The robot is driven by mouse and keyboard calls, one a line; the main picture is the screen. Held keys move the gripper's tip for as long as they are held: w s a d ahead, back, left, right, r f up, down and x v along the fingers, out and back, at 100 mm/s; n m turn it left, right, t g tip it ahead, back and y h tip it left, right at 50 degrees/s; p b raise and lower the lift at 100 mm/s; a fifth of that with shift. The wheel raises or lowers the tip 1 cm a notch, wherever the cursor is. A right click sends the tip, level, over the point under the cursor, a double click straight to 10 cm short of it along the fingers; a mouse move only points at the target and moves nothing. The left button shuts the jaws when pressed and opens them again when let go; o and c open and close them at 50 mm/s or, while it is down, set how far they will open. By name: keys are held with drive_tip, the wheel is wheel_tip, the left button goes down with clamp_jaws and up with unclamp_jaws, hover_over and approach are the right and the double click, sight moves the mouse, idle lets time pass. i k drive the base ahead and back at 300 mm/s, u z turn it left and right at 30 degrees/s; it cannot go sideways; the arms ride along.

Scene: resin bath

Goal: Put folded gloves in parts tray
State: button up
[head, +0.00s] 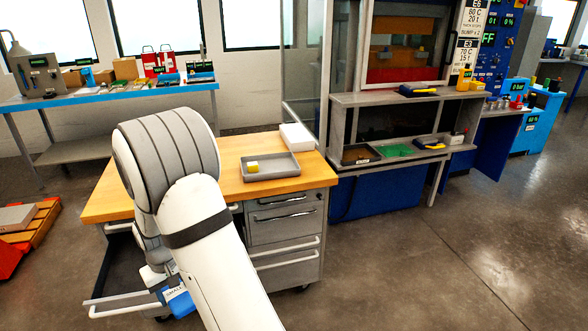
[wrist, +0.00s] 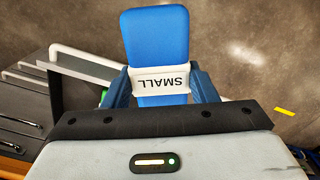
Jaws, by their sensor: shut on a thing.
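The folded gloves (wrist: 157,40) are a blue bundle with a white band reading "SMALL". My gripper (wrist: 160,88) is shut on them at the band, with a blue finger on each side. In the head view the gloves (head: 181,303) hang low at the near left side of the wooden-topped cart, below its top. The parts tray (head: 272,184) is grey and shallow and lies on the cart top at the right. A small yellow and white item (head: 253,167) is inside it, at the left. My arm hides part of the cart.
The wooden cart top (head: 105,204) has drawers (head: 285,212) and handles below. A white box (head: 297,136) stands behind the tray. A glass panel and grey shelving (head: 400,98) rise at the right. A blue-edged bench (head: 120,98) stands at the back left. The floor at right is clear.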

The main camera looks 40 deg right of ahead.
sight(281, 167)
drive_tip(key=u, duration=0.25)
drive_tip(key=i, duration=0.1)
drive_tip(key=z, duration=1.8)
